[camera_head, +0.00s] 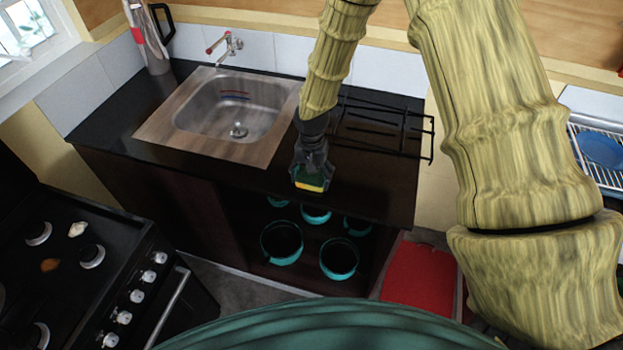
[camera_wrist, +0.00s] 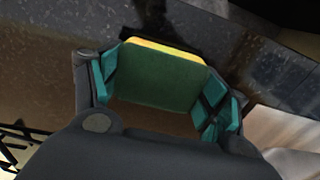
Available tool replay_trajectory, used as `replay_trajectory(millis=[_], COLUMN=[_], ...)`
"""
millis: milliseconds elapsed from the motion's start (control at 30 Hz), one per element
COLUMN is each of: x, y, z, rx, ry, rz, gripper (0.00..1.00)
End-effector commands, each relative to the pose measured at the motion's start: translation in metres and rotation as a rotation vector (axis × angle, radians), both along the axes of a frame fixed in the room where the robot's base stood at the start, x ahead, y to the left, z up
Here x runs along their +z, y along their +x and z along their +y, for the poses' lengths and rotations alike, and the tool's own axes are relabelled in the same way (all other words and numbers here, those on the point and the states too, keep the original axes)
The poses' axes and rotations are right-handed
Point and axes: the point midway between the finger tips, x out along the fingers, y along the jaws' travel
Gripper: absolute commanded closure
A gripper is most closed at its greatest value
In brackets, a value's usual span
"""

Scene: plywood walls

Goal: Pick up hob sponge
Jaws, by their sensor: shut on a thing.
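The sponge (camera_head: 310,183) is yellow with a dark green side. My gripper (camera_head: 311,172) is shut on it, in front of the front edge of the dark counter, right of the sink. In the wrist view the sponge (camera_wrist: 158,76) sits between the two teal-padded fingers of my gripper (camera_wrist: 160,90), its green face toward the camera and a yellow strip along its top edge. The gripper body hides part of the sponge in the head view.
The black counter (camera_head: 110,125) holds a steel sink (camera_head: 235,105), a black wire rack (camera_head: 385,128) and a flask (camera_head: 148,40). Teal pots (camera_head: 282,257) stand on open shelves below. A black hob (camera_head: 60,240) is at lower left, a red bin (camera_head: 420,275) at right.

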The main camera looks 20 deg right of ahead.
Motion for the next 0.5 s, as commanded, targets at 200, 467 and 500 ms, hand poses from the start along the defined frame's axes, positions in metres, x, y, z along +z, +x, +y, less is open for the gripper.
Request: replay_trajectory(millis=[200,467,500], x=[0.0,0.009,0.011], y=[0.0,0.001,0.001], z=[0.0,0.0,0.0], rx=[0.0,-0.001,-0.002], ry=[0.0,0.001,0.001], rz=[0.0,-0.003,-0.003], gripper=[0.34,0.34,0.34])
